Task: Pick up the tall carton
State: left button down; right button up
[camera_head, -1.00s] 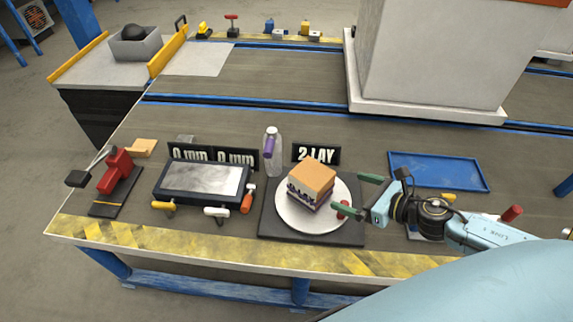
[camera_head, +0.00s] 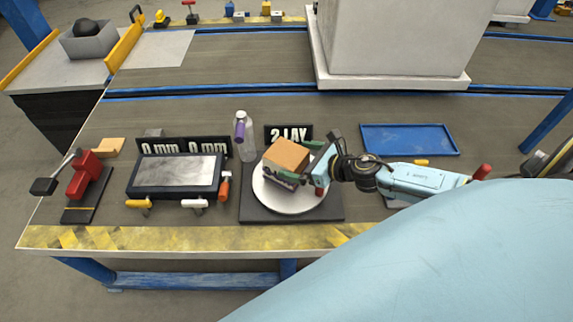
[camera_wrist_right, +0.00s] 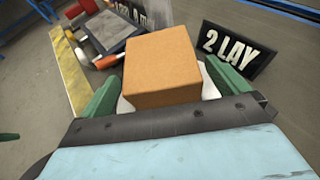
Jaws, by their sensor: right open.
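The tall carton (camera_head: 287,159) is an orange-brown box stacked above a dark printed lower part, standing on a round white plate (camera_head: 290,201). It also shows large in the right wrist view (camera_wrist_right: 161,66). My right gripper (camera_head: 299,161) is open at the carton's right side, with its green fingers reaching alongside the box. In the right wrist view, one green finger is on each side of the carton (camera_wrist_right: 165,88). Whether the fingers touch it cannot be told. The carton's lower part is partly hidden by a finger. My left gripper is not in view.
A dark mat (camera_head: 262,212) lies under the plate. A bottle with a purple part (camera_head: 244,138) and a "2 LAY" sign (camera_head: 289,134) stand behind. A grey-topped device (camera_head: 177,174) and red clamp (camera_head: 84,176) are left. A blue tray (camera_head: 410,139) lies right.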

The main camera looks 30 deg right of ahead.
aim_at(286, 156)
jog(key=shift+r+x, duration=0.1)
jog(key=shift+x, duration=1)
jog(key=shift+r+x, duration=0.15)
jog(key=shift+x, duration=1)
jog(key=c, duration=1)
jog(key=shift+w+r, duration=0.1)
jog(key=shift+c, duration=1.3)
jog(key=shift+r, duration=0.1)
